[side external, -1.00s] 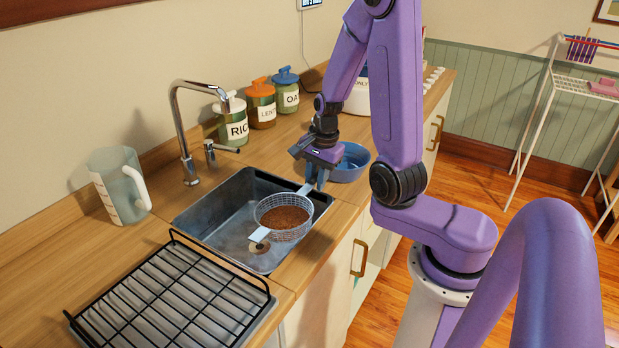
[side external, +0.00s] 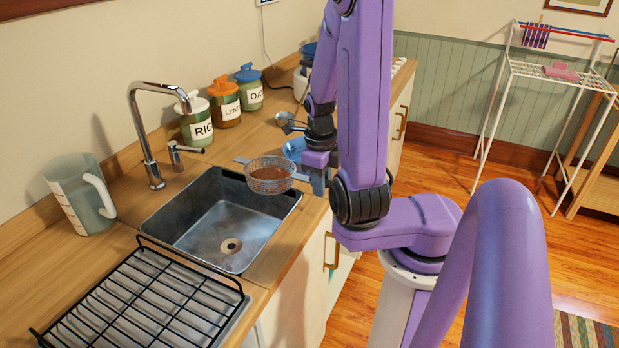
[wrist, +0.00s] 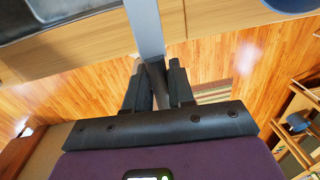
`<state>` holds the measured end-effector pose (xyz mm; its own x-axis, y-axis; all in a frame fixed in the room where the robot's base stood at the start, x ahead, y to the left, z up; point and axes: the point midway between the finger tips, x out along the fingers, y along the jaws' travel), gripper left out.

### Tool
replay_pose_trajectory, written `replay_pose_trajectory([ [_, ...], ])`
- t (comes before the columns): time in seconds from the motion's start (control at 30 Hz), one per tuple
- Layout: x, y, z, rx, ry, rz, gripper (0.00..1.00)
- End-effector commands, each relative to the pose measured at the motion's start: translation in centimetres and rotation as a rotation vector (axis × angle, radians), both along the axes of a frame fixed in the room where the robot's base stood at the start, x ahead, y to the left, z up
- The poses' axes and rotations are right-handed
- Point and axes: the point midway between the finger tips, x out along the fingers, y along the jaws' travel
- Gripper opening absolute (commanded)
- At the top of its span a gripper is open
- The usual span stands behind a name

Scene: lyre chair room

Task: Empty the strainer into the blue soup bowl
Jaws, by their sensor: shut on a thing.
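The wire strainer (side external: 268,180) is held up over the far right edge of the sink, looking roughly level, with brown contents showing inside. My gripper (side external: 319,182) is shut on the strainer's handle, to the right of the basket. In the wrist view the handle (wrist: 146,28) runs up from between my fingertips (wrist: 155,72); the basket is out of that picture. The blue soup bowl (side external: 294,148) stands on the counter behind the strainer and is partly hidden by my gripper. A bit of its blue side (wrist: 290,5) shows in the wrist view's top right corner.
The sink (side external: 215,225) is empty below the strainer. The tap (side external: 150,130) rises at its back left. A black rack (side external: 140,300) lies in front, a measuring jug (side external: 80,195) stands left, and labelled jars (side external: 224,102) line the wall. A small metal item (side external: 288,122) is behind the bowl.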

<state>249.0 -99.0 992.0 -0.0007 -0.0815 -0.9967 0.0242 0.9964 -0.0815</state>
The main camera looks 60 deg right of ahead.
Motion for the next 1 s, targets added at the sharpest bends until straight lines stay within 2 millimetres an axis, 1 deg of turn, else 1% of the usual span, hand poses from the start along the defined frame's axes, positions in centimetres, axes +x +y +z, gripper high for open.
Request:
replay_pose_trajectory([
  [0.1, -0.6, 0.1, 0.1, 0.002, -0.001, -0.078, 0.0],
  [0.23, -0.9, 0.1, 0.1, 0.004, -0.001, -0.11, 0.0],
  [0.7, -1.1, 0.2, 0.1, 0.0, -0.005, -0.113, 0.0],
  [1.0, -1.2, -0.5, 1.1, 0.039, -0.003, -0.116, 0.0],
])
